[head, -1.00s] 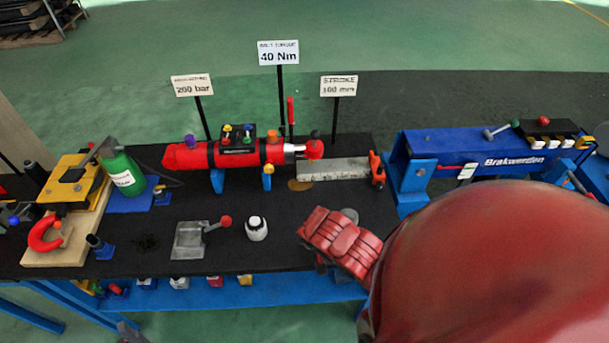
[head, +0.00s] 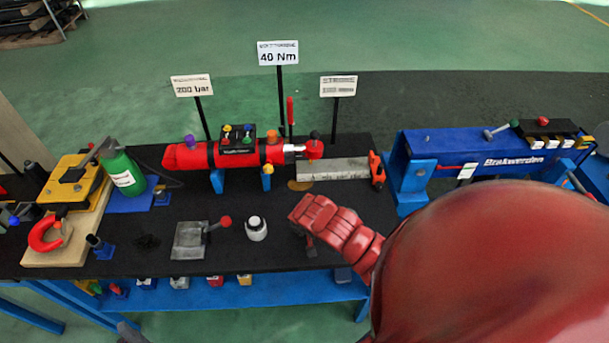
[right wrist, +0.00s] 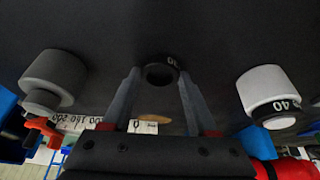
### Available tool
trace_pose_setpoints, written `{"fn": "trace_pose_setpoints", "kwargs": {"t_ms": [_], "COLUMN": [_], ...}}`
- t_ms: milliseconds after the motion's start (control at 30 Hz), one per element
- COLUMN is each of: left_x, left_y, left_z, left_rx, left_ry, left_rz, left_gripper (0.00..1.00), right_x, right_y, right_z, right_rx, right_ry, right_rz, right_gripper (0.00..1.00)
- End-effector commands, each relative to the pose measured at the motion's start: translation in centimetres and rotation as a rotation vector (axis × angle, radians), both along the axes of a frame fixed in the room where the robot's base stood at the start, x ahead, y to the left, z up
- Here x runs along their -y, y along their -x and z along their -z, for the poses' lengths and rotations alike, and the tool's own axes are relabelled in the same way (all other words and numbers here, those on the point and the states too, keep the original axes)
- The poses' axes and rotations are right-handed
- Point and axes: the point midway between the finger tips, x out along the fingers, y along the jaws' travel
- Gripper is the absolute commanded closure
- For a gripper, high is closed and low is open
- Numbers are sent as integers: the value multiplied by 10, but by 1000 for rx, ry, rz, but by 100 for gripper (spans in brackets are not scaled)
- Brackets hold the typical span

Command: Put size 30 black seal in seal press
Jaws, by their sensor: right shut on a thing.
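The black seal (right wrist: 160,72), a small dark ring with a white "30" on its side, is between the two fingertips of my right gripper (right wrist: 159,78) in the right wrist view. My right gripper is shut on it. In the head view my right gripper (head: 309,243) is low over the black bench mat, and the seal is hidden there. A flat grey device with a red-knobbed lever (head: 191,240), which looks like the seal press, sits on the mat to its left. My left gripper is not clearly seen.
A white ring marked 40 (right wrist: 268,90) stands to the right of the seal in the wrist view; it also shows in the head view (head: 256,229). A grey cylinder (right wrist: 53,78) stands to the left. A red hydraulic cylinder (head: 188,157) lies along the back.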

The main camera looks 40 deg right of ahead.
Motion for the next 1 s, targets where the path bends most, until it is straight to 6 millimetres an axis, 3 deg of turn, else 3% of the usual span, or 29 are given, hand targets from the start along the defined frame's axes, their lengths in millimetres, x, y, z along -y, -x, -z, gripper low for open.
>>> {"fn": "trace_pose_setpoints", "kwargs": {"t_ms": [200,233,367,767,1000], "left_x": [0,0,0,0,0], "left_y": [0,0,0,0,0], "left_z": [3,2,2,1,5], "left_rx": [0,0,0,0,0], "left_ry": [0,0,0,0,0], "left_rz": [0,0,0,0,0], "left_gripper": [0,0,0,0,0], "right_x": [0,0,0,-1,-6], "right_y": [0,0,0,0,8], "right_z": [4,2,2,-3,-33], "right_rx": [2,1,1,2,12], "right_ry": [-1,1,0,-1,3], "right_rz": [1,0,0,0,-1], "right_gripper": [94,36,12,11,11]}}
